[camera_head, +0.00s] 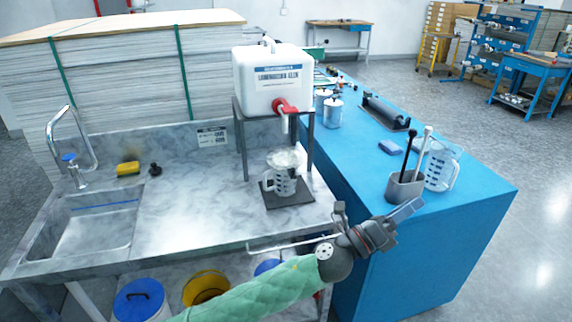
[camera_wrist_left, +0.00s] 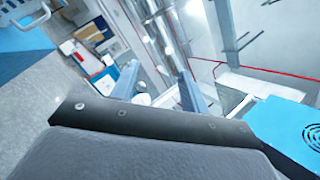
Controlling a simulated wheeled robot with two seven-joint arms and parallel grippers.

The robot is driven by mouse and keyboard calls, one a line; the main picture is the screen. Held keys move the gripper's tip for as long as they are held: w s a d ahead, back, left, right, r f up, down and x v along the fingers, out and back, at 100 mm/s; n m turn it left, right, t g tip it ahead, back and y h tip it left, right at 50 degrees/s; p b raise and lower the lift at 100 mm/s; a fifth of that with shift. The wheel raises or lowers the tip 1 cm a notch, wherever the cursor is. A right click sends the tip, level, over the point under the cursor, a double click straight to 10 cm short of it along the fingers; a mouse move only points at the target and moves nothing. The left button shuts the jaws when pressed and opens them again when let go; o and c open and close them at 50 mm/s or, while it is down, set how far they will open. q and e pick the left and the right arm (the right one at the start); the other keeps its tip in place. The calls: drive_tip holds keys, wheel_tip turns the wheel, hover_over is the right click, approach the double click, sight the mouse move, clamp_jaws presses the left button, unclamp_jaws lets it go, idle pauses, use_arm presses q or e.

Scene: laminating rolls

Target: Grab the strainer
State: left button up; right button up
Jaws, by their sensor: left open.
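I cannot pick out the strainer for certain. A pale, mesh-like shape (camera_head: 284,157) shows at the mouth of a clear measuring jug (camera_head: 285,184), which stands on a dark mat under the red tap; it is too small to tell what it is. A grey holder (camera_head: 405,188) on the blue bench holds a black-handled and a white-handled tool, their lower ends hidden. My left gripper (camera_head: 408,209) is open and empty, in front of the holder near the bench's front corner. Its two fingers (camera_wrist_left: 158,90) are apart in the left wrist view. My right gripper is out of view.
A second clear jug (camera_head: 441,170) stands right of the holder. A white glue canister (camera_head: 272,78) sits on a metal stand. The sink (camera_head: 90,230) is at left, with a yellow sponge (camera_head: 128,169) behind it. The blue bench (camera_head: 350,168) is clear left of the holder.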

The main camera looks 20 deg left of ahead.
use_arm(q)
drive_tip(key=s+d+m+g+h, duration=0.25)
drive_tip(key=d+m+g, duration=0.25)
drive_tip(key=m+g, duration=0.65)
drive_tip(key=m+y+p, duration=0.2)
drive_tip(key=m+y, duration=1.6)
drive_tip(key=y, duration=0.5)
approach(291, 166)
drive_tip(key=s+f, duration=0.1)
drive_tip(key=s, duration=0.1)
drive_tip(key=shift+s+d+f+t, duration=0.25)
drive_tip(key=shift+d+f, duration=0.05)
drive_tip(key=shift+p+x, duration=0.5)
drive_tip(key=shift+x, duration=0.5)
drive_tip(key=p+x, duration=0.3)
drive_tip(key=x, duration=0.1)
drive_tip(key=shift+w+a, duration=0.1)
drive_tip(key=shift+w, duration=0.05)
drive_tip(key=shift+w+a+f, duration=0.1)
drive_tip(key=shift+w+f, duration=0.1)
drive_tip(key=shift+f, duration=0.35)
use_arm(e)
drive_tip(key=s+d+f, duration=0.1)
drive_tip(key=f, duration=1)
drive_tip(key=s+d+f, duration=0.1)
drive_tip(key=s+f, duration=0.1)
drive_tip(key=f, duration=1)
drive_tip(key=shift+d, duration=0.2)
